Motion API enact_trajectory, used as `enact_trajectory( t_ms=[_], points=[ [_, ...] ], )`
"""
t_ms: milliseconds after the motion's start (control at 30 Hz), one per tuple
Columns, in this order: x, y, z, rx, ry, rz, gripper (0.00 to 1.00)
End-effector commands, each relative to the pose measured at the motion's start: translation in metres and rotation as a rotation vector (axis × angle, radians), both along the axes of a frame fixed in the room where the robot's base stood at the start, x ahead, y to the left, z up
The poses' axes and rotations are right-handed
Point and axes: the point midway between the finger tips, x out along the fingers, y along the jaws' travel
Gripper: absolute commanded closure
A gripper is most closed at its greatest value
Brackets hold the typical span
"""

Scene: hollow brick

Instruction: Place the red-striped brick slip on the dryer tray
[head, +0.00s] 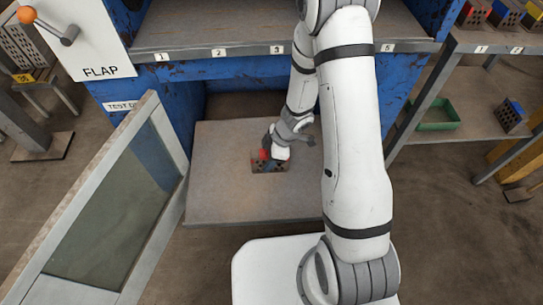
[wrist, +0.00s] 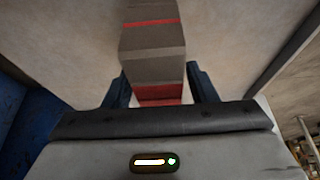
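The red-striped brick slip (head: 269,167) is grey-brown with dark holes and sits low over the dryer tray (head: 222,198), toward its middle. I cannot tell whether its underside touches the tray. In the wrist view the slip (wrist: 152,42) shows red bands across it and runs away from my gripper (wrist: 160,85). The dark fingers lie along both its sides and look closed on it. In the head view my gripper (head: 275,152) is above the slip and partly hides it. The tray is a flat brown plate in front of the blue dryer opening.
A framed glass panel (head: 115,200) leans along the tray's left side. Above is a numbered shelf (head: 240,50), with a FLAP lever (head: 60,35) at left. A right-hand rack holds bricks and a green bin (head: 436,114). The tray's left and front parts are bare.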

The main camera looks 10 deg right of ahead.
Motion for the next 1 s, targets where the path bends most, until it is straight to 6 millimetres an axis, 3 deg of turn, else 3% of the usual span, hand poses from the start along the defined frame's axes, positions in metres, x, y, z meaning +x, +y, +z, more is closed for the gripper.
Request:
enact_trajectory(
  t_ms=[367, 800, 1000],
  points=[
    [0.0, -0.002, 0.01, 0.0, 0.0, 0.001, 0.46],
    [-0.001, -0.032, 0.088, 0.001, -0.001, 0.0, 0.46],
    [-0.001, -0.042, 0.109, 0.001, -0.001, 0.001, 0.46]
  ],
)
